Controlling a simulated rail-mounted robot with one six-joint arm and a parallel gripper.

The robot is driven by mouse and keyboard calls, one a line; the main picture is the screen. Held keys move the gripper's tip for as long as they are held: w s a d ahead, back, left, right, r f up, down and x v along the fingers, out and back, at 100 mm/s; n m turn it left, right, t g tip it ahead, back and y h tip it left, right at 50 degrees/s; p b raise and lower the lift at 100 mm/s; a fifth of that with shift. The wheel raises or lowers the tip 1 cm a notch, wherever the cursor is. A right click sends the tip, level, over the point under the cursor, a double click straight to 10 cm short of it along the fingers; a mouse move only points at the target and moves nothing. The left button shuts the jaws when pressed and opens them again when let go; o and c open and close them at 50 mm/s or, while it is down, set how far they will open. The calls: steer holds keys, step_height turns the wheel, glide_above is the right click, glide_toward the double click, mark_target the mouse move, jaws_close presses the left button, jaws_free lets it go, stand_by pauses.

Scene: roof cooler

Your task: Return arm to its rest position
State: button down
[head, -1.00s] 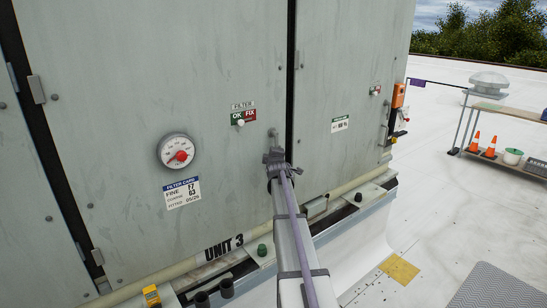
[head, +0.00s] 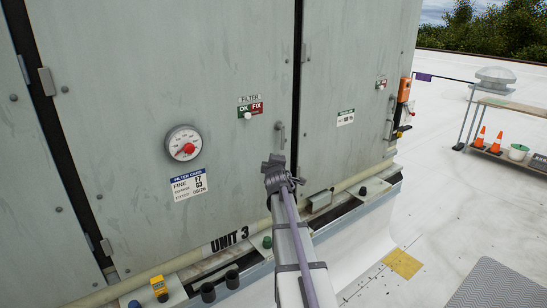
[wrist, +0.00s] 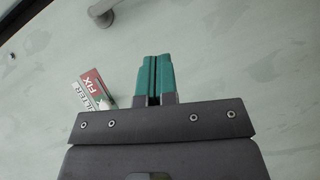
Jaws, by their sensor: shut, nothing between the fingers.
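My gripper shows in the wrist view as two green fingers (wrist: 154,72) pressed together, with nothing between them. In the head view my arm reaches up from the bottom, and its dark wrist (head: 277,172) hides the fingers. The wrist is in front of the grey cabinet door (head: 180,80), below and left of the door handle (head: 281,137). In the wrist view the handle (wrist: 103,12) is at the top, apart from the fingers. How far the fingers are from the panel I cannot tell.
A filter OK/FIX sign (head: 250,108) and a round gauge (head: 184,143) are on the cabinet front. Pipe caps and a ledge (head: 225,270) run along its base. The white roof (head: 430,190) at the right is open; a bench (head: 510,103) stands beyond.

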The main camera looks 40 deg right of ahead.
steer(key=shift+s+a, duration=0.1)
steer(key=shift+s, duration=0.2)
steer(key=s+a+f+m+g+y, duration=0.5)
steer(key=s+a+f+m+g, duration=0.35)
steer(key=s+a+f, duration=0.4)
steer(key=s+a+g+y, duration=0.1)
steer(key=s+a, duration=0.3)
steer(key=a, duration=0.5)
steer(key=s+a+f+g+y, duration=0.1)
steer(key=s+a, duration=0.3)
steer(key=a, duration=0.6)
steer(key=s+a+f+g+y, duration=0.1)
steer(key=s+a+g+y, duration=0.1)
steer(key=a, duration=0.7)
steer(key=s+g, duration=0.1)
steer(key=s, duration=0.1)
steer(key=shift+s+a, duration=0.25)
steer(key=shift+s, duration=0.05)
